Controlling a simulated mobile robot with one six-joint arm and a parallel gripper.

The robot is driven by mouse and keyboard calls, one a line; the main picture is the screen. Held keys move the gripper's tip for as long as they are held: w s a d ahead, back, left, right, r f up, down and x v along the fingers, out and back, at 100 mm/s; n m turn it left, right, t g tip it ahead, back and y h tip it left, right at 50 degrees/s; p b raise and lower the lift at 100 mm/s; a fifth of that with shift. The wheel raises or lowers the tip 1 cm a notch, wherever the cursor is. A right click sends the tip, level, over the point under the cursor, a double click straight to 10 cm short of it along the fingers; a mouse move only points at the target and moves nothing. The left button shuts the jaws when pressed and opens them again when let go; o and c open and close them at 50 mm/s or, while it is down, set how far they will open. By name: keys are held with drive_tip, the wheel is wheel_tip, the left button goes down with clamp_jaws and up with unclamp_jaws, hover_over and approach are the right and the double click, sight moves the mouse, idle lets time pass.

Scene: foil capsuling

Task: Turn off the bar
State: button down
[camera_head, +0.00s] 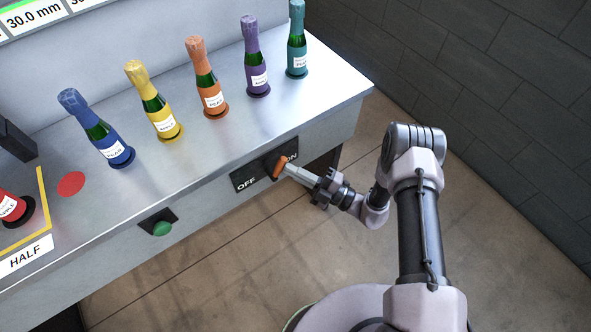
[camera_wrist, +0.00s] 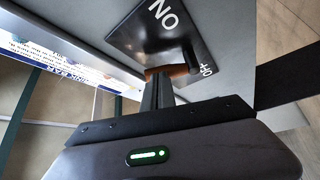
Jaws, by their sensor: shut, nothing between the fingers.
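The switch plate (camera_head: 244,181) on the front of the metal counter is black, with OFF on its left and ON on its right. Its orange-tipped lever (camera_head: 279,167) leans toward the ON side. My gripper (camera_head: 287,170) is shut and empty, with its fingertips at the lever's orange tip. The wrist view shows the plate (camera_wrist: 150,45), the orange tip (camera_wrist: 172,71) just beyond my shut fingers (camera_wrist: 158,85), and the dark lever behind it. I cannot tell whether the fingertips touch the lever.
Several foil-topped bottles, such as the orange one (camera_head: 206,80), stand along the counter top (camera_head: 225,125). A green button (camera_head: 162,228) is on the counter front left of the switch. A red disc (camera_head: 71,184) lies on top. The floor (camera_head: 240,270) before the counter looks clear.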

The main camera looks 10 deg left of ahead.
drive_tip(key=s+a+r+n+h+p, duration=0.2)
drive_tip(key=s+a+n+h+p, duration=0.15)
drive_tip(key=n+h+p, duration=0.4)
drive_tip(key=s+d+r+n+y+p, duration=0.1)
drive_tip(key=s+d+r+y+p, duration=0.1)
drive_tip(key=d, duration=1.2)
drive_tip(key=shift+r+g, duration=0.4)
drive_tip(key=shift+r, duration=0.15)
drive_tip(key=shift+s, duration=0.1)
